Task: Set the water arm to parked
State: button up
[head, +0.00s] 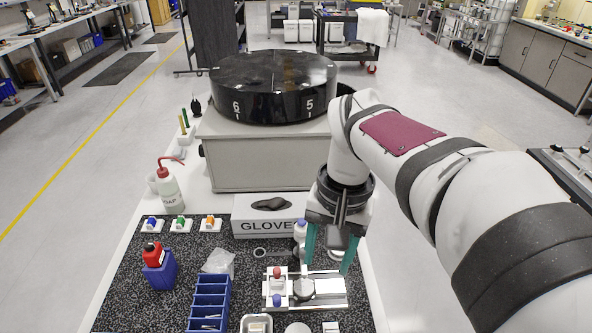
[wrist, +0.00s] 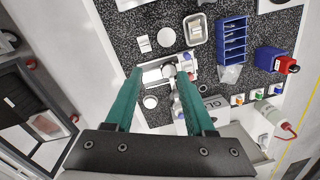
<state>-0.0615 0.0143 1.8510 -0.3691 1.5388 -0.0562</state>
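A white fixture plate (head: 328,287) lies on the speckled mat, with a round grey disc (head: 303,289) at its middle. A red knob (head: 277,272) and a blue knob (head: 279,300) stand at its left end. I cannot tell which part is the water arm or how it is set. My gripper (head: 328,260) points down above the right part of the fixture, teal fingers wide apart and empty. In the wrist view, the fixture (wrist: 153,76) shows beyond and between the fingertips (wrist: 160,76); the fingers hide some of the surroundings.
A glove box (head: 268,228) stands behind the fixture, a blue-capped bottle (head: 300,231) beside it. A black numbered drum (head: 273,88) stands on a grey box behind.

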jog(key=n+h, duration=0.1)
send_over(303, 251)
notch_tip(303, 251, down, 3)
jog(key=f, duration=1.5)
jog(key=shift+w+d+f, duration=0.1)
jog(key=shift+w+f, duration=0.15)
grip_shut()
